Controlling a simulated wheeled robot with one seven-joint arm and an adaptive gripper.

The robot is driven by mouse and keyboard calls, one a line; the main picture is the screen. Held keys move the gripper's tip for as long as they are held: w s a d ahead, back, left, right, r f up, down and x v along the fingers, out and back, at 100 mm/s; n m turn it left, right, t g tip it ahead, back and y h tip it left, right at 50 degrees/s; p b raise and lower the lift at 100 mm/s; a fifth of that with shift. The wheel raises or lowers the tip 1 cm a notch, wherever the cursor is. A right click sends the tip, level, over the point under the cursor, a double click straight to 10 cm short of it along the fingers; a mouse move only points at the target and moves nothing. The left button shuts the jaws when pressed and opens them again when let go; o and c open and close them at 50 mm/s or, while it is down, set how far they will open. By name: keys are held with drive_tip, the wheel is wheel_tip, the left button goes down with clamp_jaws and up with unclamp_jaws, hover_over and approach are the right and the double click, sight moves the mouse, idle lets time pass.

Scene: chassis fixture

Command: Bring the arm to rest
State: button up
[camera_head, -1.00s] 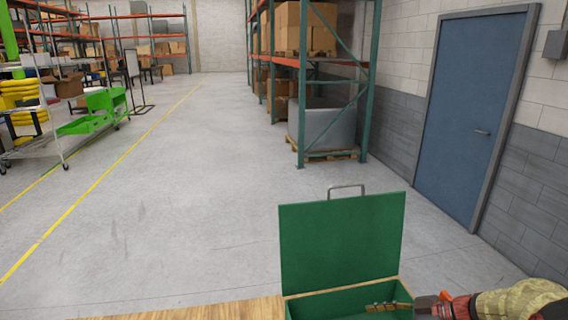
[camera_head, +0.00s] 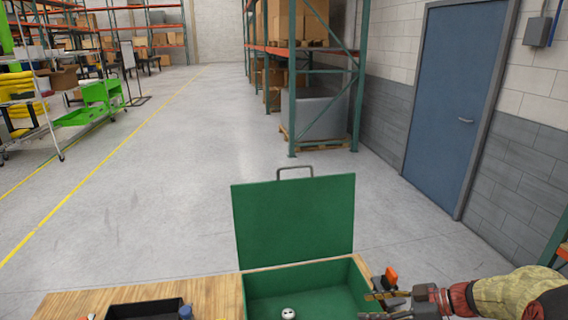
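My gripper (camera_head: 374,306) is at the lower right of the head view, at the right wall of an open green box (camera_head: 303,275). My arm reaches in from the right edge. Its two fingers appear apart, with nothing clearly held between them. The lower finger is partly cut by the frame's bottom edge. The box lid (camera_head: 295,220) stands upright with a metal handle on top. A small white round item (camera_head: 288,313) lies inside the box.
The box stands on a wooden table (camera_head: 215,290). A dark tray (camera_head: 145,309) is at its left, with a small blue item (camera_head: 185,312). An orange item (camera_head: 391,277) is beside my gripper. Beyond are open floor, a shelf rack and a blue door (camera_head: 455,110).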

drive_tip(key=s+a+r+m+g+h+b, duration=0.3)
drive_tip(key=s+a+m+h+b, duration=0.2)
drive_tip(key=s+a, duration=0.5)
drive_tip(key=s+d+m+t+h+b, duration=0.2)
drive_tip(key=s+m+h, duration=0.1)
drive_tip(key=s, duration=0.3)
drive_tip(key=s+d+m+t+h+b, duration=0.2)
drive_tip(key=s+m+h, duration=0.1)
drive_tip(key=s+m, duration=0.2)
drive_tip(key=shift+s+d+r+b, duration=0.15)
drive_tip(key=shift+s+r+b, duration=0.25)
drive_tip(key=shift+s, duration=0.65)
